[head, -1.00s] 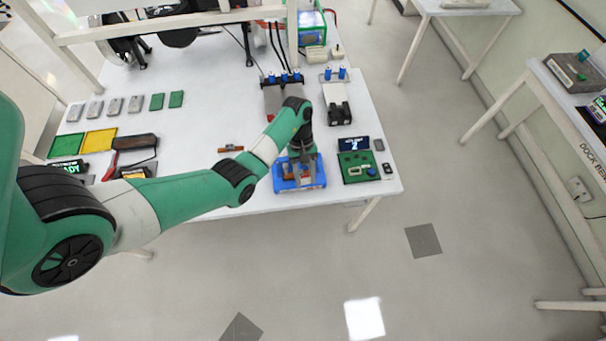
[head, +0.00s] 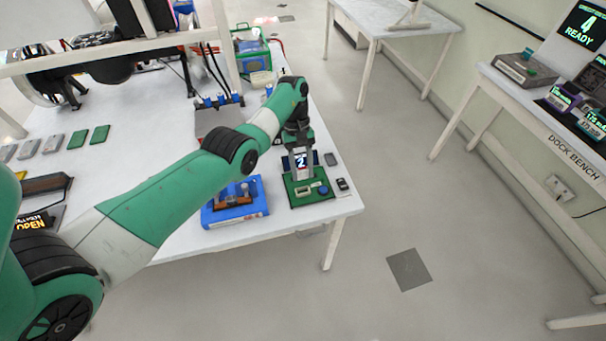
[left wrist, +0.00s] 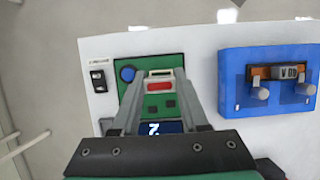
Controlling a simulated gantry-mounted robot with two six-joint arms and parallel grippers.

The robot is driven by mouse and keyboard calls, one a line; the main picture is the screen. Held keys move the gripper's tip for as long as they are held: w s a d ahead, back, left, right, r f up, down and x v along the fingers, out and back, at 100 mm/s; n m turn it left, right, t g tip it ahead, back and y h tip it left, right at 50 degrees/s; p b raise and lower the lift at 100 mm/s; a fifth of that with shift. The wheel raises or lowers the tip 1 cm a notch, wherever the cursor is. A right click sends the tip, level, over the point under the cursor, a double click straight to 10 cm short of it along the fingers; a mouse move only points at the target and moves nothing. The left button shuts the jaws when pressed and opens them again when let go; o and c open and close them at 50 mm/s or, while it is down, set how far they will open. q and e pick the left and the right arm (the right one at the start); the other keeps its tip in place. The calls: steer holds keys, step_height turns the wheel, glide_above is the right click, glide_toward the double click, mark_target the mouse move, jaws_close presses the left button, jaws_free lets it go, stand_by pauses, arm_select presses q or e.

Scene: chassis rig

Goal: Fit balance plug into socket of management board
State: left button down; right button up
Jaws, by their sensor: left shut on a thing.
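The management board (head: 296,202) is a green board with a screen reading 2, a blue round knob and a pale-rimmed socket (head: 303,190), near the table's front right corner. In the left wrist view the socket (left wrist: 160,72) lies just past my fingertips, beside the blue knob (left wrist: 127,73). My left gripper (head: 301,176) points down over the board. It is shut on a small red piece, seemingly the balance plug (left wrist: 160,86), between its fingers. The plug appears close to the socket; I cannot tell whether they touch. My right gripper is not in view.
A blue tray (head: 259,209) with an orange-brown part and two pegs lies left of the board. A small black switch (head: 343,184) and a dark grey block (head: 331,159) lie right of it, near the table edge. A green crate stands behind.

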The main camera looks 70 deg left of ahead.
mark_target(304, 193)
arm_select(q)
steer(key=shift+r, duration=0.1)
step_height(304, 193, down, 6)
steer(key=b, duration=0.5)
steer(key=shift+b, duration=0.35)
stand_by(1.2)
steer(key=shift+f+b, duration=0.3)
steer(key=shift+f, duration=0.15)
steer(key=shift+f+b, duration=0.35)
steer(key=shift+r+p, duration=0.55)
steer(key=shift+f+b, duration=0.75)
steer(key=shift+b, duration=0.05)
stand_by(0.9)
steer(key=shift+c, duration=1.7)
jaws_free()
